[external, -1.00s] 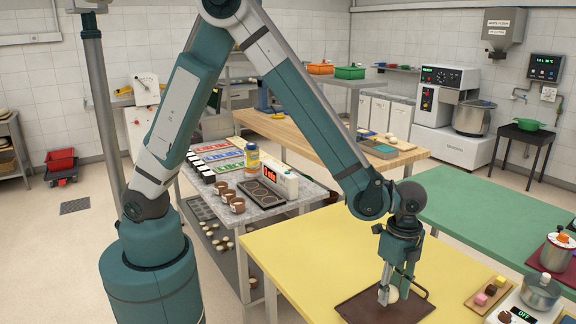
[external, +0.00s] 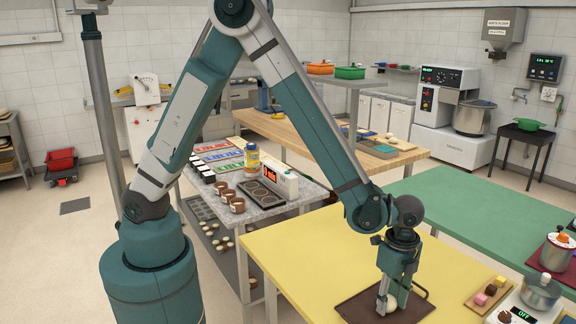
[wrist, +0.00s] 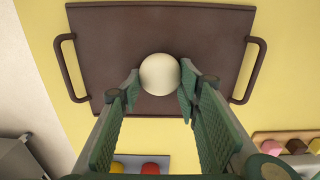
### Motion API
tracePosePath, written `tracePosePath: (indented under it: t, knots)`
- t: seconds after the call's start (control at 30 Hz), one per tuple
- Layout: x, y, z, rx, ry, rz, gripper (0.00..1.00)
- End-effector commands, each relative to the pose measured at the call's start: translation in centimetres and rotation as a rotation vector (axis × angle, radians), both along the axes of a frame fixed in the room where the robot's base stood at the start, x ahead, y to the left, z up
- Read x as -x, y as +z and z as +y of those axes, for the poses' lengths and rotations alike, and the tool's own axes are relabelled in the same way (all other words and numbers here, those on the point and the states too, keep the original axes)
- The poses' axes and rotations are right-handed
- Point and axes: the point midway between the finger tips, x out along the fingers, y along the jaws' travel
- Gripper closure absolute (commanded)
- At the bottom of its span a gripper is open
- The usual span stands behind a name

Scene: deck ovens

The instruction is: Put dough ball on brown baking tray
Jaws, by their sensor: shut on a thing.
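The dough ball (wrist: 160,74) is pale cream and round. In the wrist view it sits between the tips of both fingers of my gripper (external: 392,302), which is shut on it. The brown baking tray (wrist: 160,24) is a flat dark brown sheet with a loop handle on each side. It lies on the yellow table, and also shows in the external view (external: 424,310) under my gripper. The ball is over the tray in the wrist view. I cannot tell whether the ball touches the tray.
The yellow table (external: 310,250) is clear to the left of the tray. A small wooden board with colored pieces (external: 490,293) and a scale with a metal bowl (external: 541,291) stand to the right. A green table (external: 480,215) is behind.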

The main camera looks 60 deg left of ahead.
Motion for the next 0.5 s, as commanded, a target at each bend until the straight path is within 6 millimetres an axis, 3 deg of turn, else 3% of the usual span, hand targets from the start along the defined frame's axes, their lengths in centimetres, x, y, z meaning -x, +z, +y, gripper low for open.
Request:
tracePosePath:
  t: [0.2, 0.23, 0.3, 0.5]
  knots:
    - [0.00, -0.42, 0.00, 0.000, 0.000, 0.000, 0.79]
    - [0.00, -0.33, 0.00, 0.000, 0.000, 0.000, 0.62]
    - [0.00, -0.29, 0.00, 0.000, 0.000, 0.000, 0.53]
    - [0.00, -0.28, 0.00, 0.000, 0.000, 0.000, 0.52]
